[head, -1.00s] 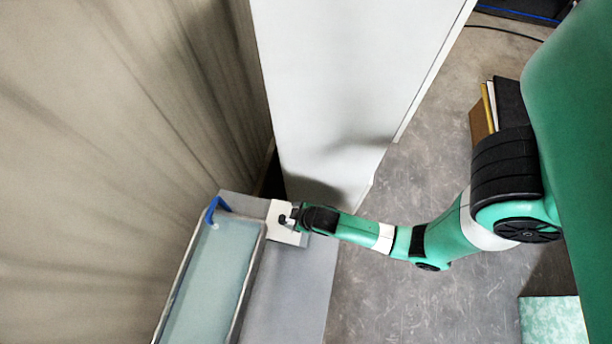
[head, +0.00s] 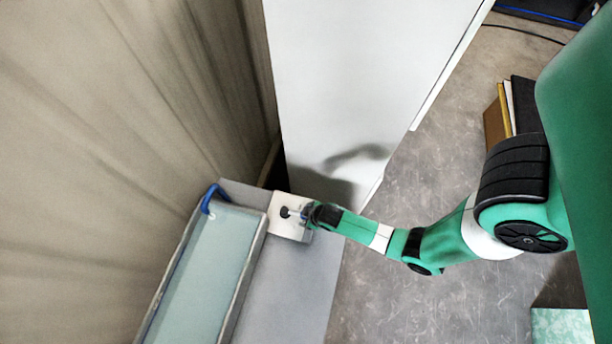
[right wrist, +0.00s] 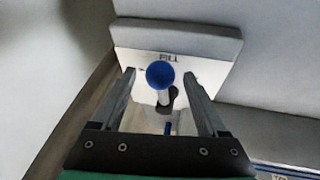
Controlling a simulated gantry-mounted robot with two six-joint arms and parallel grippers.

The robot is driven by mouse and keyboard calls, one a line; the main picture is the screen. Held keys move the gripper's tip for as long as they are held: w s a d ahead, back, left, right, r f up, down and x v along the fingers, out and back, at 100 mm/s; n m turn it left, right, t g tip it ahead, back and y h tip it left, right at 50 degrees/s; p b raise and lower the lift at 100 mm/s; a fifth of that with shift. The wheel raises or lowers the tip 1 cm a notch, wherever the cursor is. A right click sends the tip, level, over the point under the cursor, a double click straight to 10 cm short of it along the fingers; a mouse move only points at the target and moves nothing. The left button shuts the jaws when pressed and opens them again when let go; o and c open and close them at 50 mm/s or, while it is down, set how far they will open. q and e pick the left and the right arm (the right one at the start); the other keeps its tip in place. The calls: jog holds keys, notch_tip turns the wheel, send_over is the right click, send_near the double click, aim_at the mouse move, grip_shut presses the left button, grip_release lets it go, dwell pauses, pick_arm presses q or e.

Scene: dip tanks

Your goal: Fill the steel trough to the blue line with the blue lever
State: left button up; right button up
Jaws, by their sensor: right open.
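The steel trough (head: 243,290) lies at the lower left of the head view and holds pale blue-green liquid (head: 205,275). A blue spout (head: 212,197) hooks over its far end. I cannot make out the blue line on its wall, or whether liquid is running. Beside the trough is a white plate (head: 287,228) with the lever. The right wrist view shows the lever's round blue knob (right wrist: 160,75) below the word FILL. My right gripper (head: 302,213) is open; its fingers (right wrist: 160,82) appear either side of the knob, not touching it. My left gripper is not in view.
A tall white cabinet (head: 350,80) stands behind the lever plate. A beige curtain (head: 110,130) hangs along the left. Upright books or folders (head: 510,108) stand on the grey floor (head: 440,130) at the right. The grey bench top (head: 290,285) beside the trough is clear.

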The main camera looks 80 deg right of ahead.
jog(key=shift+w+d+f, duration=0.1)
jog(key=shift+f, duration=0.1)
grip_shut()
dwell(0.3)
dwell(1.0)
